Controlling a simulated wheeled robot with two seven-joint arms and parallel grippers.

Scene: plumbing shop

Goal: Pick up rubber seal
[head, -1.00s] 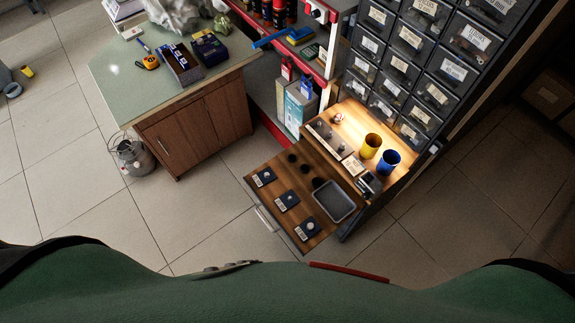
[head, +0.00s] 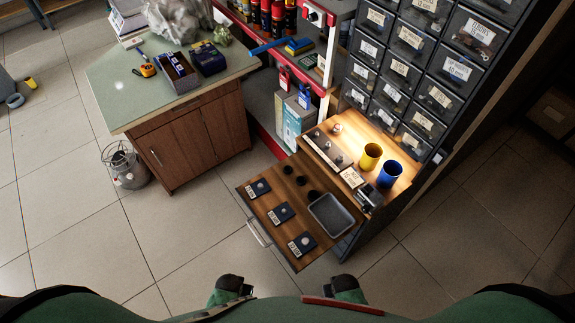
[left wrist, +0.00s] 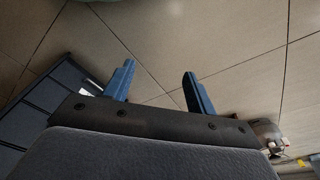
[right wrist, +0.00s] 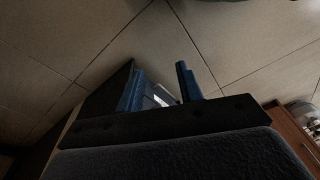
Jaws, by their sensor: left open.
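Several small dark round pieces lie on the wooden pull-out board in the head view, and the black disc (head: 300,181) among them looks like a rubber seal. They are too small to tell apart surely. My left gripper (left wrist: 159,76) shows in the left wrist view with its two blue fingers apart, empty, over the tiled floor. My right gripper (right wrist: 160,72) shows in the right wrist view, its fingers also apart with nothing held. Both grippers are away from the discs.
The pull-out board (head: 265,220) carries several dark square pads with labels and a grey tray (head: 352,221). Behind stand a yellow cup (head: 370,156) and a blue cup (head: 389,174), below drawer bins (head: 410,40). A green-topped cabinet (head: 130,95) is at left. Floor in front is clear.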

